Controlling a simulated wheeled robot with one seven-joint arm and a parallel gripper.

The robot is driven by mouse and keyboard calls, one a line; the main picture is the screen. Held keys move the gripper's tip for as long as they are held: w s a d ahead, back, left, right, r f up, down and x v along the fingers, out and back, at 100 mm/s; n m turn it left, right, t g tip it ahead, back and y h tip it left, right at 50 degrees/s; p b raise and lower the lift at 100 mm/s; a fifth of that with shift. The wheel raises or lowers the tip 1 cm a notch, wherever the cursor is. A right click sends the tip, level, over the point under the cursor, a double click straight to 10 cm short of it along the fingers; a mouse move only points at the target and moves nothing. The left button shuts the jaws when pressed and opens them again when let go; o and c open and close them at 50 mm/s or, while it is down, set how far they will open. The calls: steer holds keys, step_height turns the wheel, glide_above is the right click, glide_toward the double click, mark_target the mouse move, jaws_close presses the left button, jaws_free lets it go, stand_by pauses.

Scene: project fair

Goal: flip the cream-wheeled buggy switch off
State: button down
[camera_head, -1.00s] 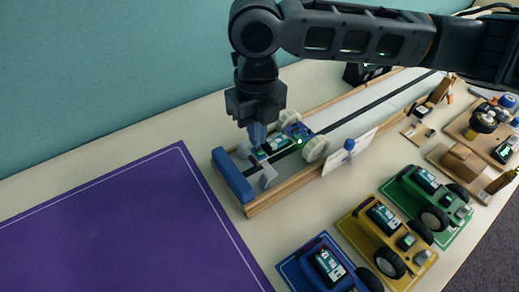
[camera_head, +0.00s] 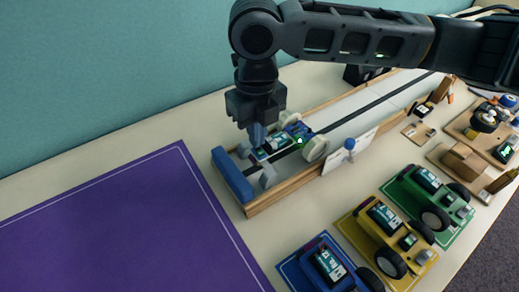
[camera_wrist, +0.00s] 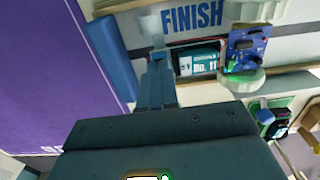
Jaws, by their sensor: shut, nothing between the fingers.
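The cream-wheeled buggy sits on the track at its near left end. Its blue circuit board (camera_head: 298,131) shows a lit green light, and a cream wheel (camera_head: 315,148) stands on its near side. My gripper (camera_head: 257,139) is shut and empty, pointing down over the buggy's left part, left of the label plate. Its fingers (camera_wrist: 157,75) are together in the wrist view. I cannot make out the switch or whether the fingertips touch anything.
A blue end bumper (camera_head: 232,174) closes the track beside a purple mat (camera_head: 110,225). Blue, yellow (camera_head: 388,240) and green (camera_head: 432,203) buggies with dark wheels stand in front. A white card (camera_head: 347,153) stands at the track's near side. The teal wall is behind.

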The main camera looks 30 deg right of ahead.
steer(key=shift+f+b, duration=0.4)
steer(key=shift+f, duration=0.25)
stand_by(0.3)
steer(key=shift+r+p, duration=2.85)
steer(key=shift+r, duration=0.7)
